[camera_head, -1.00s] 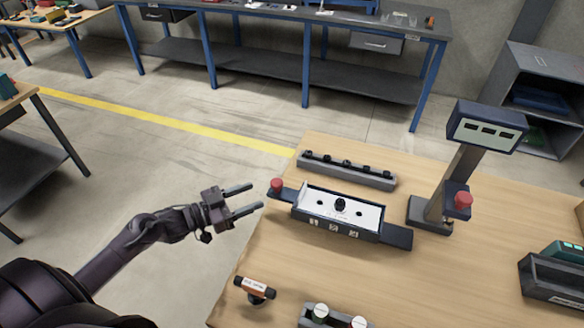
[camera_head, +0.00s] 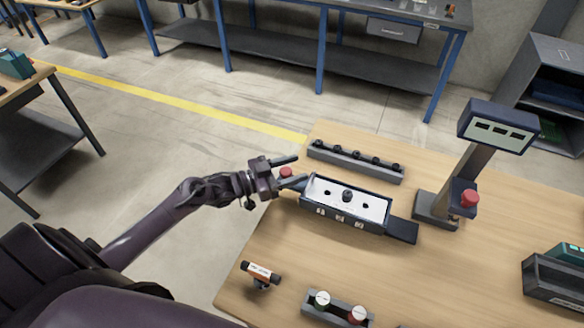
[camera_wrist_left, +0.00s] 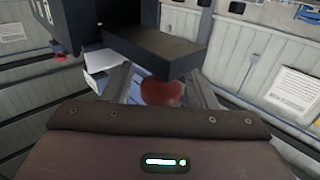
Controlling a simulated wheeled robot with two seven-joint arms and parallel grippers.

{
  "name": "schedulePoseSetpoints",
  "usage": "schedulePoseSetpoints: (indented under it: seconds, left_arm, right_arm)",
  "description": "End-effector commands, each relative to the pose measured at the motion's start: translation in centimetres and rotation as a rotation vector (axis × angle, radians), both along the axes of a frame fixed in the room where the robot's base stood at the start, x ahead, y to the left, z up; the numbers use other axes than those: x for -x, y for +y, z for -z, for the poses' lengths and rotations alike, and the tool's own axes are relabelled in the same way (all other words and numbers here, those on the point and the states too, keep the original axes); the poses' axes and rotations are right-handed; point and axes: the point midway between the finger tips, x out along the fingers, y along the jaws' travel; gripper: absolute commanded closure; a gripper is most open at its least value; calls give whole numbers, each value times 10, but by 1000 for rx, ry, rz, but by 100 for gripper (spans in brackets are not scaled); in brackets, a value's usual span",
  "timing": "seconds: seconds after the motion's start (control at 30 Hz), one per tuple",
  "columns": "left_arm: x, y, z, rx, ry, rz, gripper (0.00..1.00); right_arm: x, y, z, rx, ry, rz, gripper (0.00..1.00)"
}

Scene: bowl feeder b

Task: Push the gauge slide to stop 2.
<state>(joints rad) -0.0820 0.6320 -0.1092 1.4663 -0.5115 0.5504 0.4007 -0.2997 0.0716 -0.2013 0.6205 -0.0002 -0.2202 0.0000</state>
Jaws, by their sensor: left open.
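The gauge (camera_head: 358,221) is a dark box with a white top face, a black knob (camera_head: 347,195) in its middle and small marked plates on its front. A dark slide bar (camera_head: 402,231) sticks out at its right end. A red knob (camera_head: 286,172) is at its left end. My left gripper (camera_head: 299,169) is open at that end, with the red knob between its fingers. In the left wrist view the red knob (camera_wrist_left: 162,92) sits between the spread fingers (camera_wrist_left: 162,84); I cannot tell whether they touch it. My right gripper is not in view.
A grey rail with several black knobs (camera_head: 355,161) lies behind the gauge. A display on a post (camera_head: 497,127) with a red button (camera_head: 469,198) stands to the right.

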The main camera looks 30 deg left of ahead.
Motion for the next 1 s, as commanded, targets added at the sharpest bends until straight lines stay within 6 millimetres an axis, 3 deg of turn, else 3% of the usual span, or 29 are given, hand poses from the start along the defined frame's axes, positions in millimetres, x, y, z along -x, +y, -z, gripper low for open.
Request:
schedulePoseSetpoints:
  seconds: [0.07,0.43,0.77,1.0]
  left_arm:
    - [0,0,0,0,0,0,51]
    - [0,0,0,0,0,-1,99]
    - [0,-8,0,2,1,1,100]
    - [-2,-48,-1,6,0,4,100]
  right_arm:
    - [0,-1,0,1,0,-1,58]
    - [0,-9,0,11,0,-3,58]
    - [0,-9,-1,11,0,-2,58]
    - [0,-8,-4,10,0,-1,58]
